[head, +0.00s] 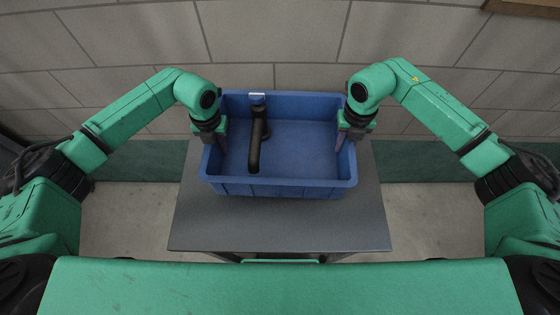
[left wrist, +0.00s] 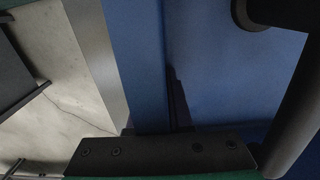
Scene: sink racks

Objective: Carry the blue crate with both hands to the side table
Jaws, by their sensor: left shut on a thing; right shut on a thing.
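The blue crate (head: 300,188) is over the grey table (head: 280,228), level as far as I can see; I cannot tell whether its base touches the top. A black faucet-like object (head: 256,148) is inside the crate, left of the middle. My left gripper (head: 217,137) is shut on the crate's left wall, and my right gripper (head: 346,137) is shut on its right wall. In the left wrist view the crate's wall and inside (left wrist: 215,60) fill the middle and right, close to the gripper. The fingertips are partly hidden by the walls.
A tiled wall (head: 280,40) stands behind the table, with a dark green band (head: 430,160) along its foot. Bare concrete floor (head: 130,220) lies to either side of the table. The table's front strip is clear.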

